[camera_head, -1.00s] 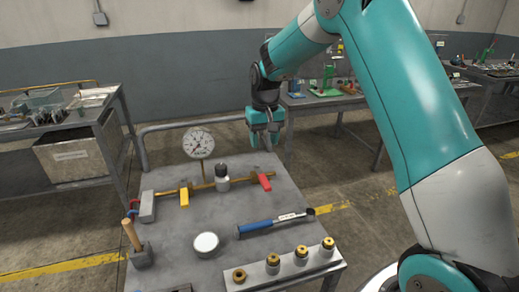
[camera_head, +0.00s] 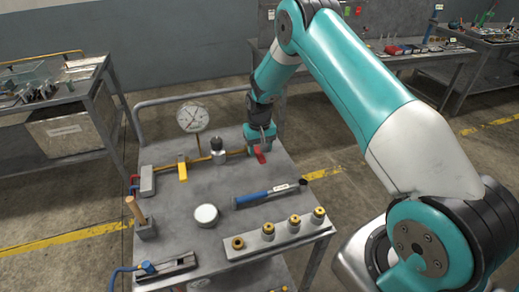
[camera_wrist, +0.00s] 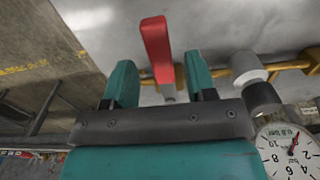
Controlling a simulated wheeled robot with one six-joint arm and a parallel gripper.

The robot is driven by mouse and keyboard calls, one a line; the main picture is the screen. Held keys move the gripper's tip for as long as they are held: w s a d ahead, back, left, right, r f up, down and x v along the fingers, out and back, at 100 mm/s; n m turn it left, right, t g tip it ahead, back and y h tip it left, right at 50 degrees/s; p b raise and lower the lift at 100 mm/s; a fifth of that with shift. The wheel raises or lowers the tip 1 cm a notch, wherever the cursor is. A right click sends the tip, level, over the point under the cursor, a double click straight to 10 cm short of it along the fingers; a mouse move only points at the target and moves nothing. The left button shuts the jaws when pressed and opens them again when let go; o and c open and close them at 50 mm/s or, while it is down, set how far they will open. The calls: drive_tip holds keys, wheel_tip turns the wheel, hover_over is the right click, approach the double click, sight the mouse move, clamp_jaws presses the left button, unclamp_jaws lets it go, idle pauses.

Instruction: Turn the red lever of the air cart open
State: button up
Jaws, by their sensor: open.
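The red lever (camera_head: 259,155) sits at the right end of the brass pipe on the air cart (camera_head: 185,235). In the wrist view the red lever (camera_wrist: 157,48) shows between the two teal fingers, its long handle pointing away from the palm. My gripper (camera_head: 259,146) is over that end of the pipe, and its fingers (camera_wrist: 160,80) are open on either side of the lever. I cannot tell whether either finger touches it. The yellow lever (camera_head: 183,169) is farther left on the same pipe.
A grey and black knob (camera_head: 218,147) stands on the pipe left of my gripper. A handrail (camera_head: 190,97) runs behind.

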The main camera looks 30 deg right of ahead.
drive_tip(key=shift+f, duration=1)
clamp_jaws()
